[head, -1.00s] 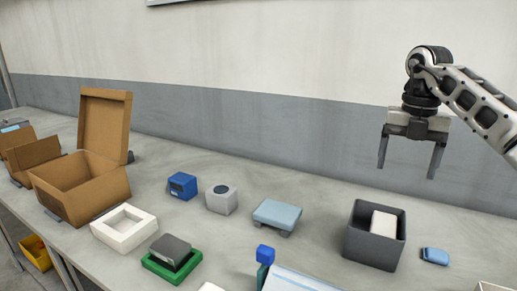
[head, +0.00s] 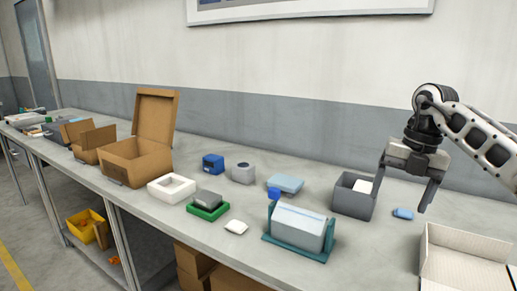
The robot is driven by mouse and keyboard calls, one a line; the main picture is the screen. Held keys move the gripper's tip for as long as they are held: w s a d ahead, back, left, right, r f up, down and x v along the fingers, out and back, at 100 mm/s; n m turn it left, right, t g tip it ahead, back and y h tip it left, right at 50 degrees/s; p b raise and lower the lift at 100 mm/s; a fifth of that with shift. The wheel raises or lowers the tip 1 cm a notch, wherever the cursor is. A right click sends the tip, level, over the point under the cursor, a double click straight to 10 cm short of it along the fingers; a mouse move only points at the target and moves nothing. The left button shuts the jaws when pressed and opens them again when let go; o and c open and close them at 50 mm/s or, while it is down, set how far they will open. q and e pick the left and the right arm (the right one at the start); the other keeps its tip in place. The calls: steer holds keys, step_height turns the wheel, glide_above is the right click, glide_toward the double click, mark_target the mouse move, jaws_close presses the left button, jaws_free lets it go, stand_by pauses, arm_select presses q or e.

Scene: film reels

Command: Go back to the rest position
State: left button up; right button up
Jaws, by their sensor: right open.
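My right gripper (head: 405,188) is at the right of the head view, on the arm that comes in from the right. Its two fingers are spread wide and point down, with nothing between them. My left gripper is not in the view.
The long grey table (head: 255,255) carries an open cardboard box (head: 137,160), a white frame (head: 158,190), a green tray (head: 208,213), a teal stand (head: 298,252) and a white lined box (head: 462,270). A yellow bin (head: 80,230) sits below.

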steer(key=s+a+f+n+y, duration=0.1)
steer(key=a+f+n+y, duration=0.15)
steer(key=a+f, duration=0.4)
steer(key=s+a+f+n+y, duration=0.1)
steer(key=a+f+y, duration=0.25)
steer(key=a, duration=0.55)
steer(key=s+a+f+m+t+y, duration=0.1)
steer(key=s+a+m+t+y, duration=0.45)
steer(key=a+y, duration=0.7)
steer(key=s+d+f+m+t+h, duration=0.35)
steer(key=f+m+t+h, duration=0.2)
steer(key=m, duration=0.45)
steer(key=s+d+f+m+t+h, duration=0.2)
steer(key=d+f+m+t+h, duration=0.25)
steer(key=m+h, duration=0.4)
steer(key=s+d+f+m+g+h, duration=0.1)
steer(key=s+d+f+m+g, duration=0.1)
steer(key=s+f, duration=0.4)
steer(key=s+d+f+m+g+h, duration=0.2)
steer(key=s+d+f+m+g, duration=0.1)
steer(key=s+f+m, duration=0.3)
steer(key=shift+s+d+f, duration=0.3)
steer(key=shift+s+d, duration=0.1)
steer(key=shift+s, duration=0.65)
